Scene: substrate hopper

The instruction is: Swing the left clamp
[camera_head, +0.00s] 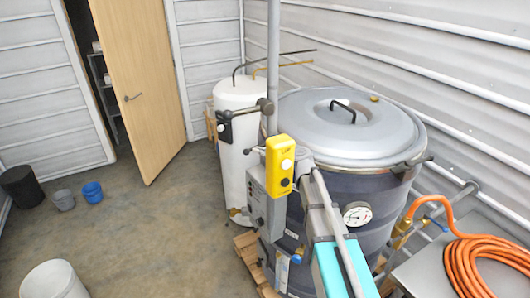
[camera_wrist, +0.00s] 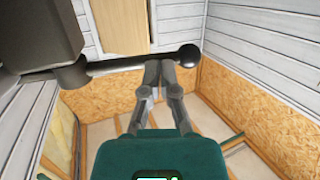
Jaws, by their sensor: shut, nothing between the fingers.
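In the wrist view the clamp lever (camera_wrist: 118,65) is a dark bar that runs from a thick grey block at the upper left to a black ball end (camera_wrist: 187,55). My gripper (camera_wrist: 161,66) is shut and empty. Its fingertips meet at the bar, just left of the ball; whether they touch it I cannot tell. In the head view the grey hopper (camera_head: 292,215) has a domed lid (camera_head: 310,118) with a black handle. I cannot make out my fingertips in that view.
A yellow button box (camera_head: 280,165) and a vertical pole (camera_head: 273,60) stand before the hopper. A white tank (camera_head: 237,160) is behind left. An orange hose (camera_head: 470,265) lies coiled at right. The floor (camera_head: 150,235) at left is mostly clear, with buckets near the wall.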

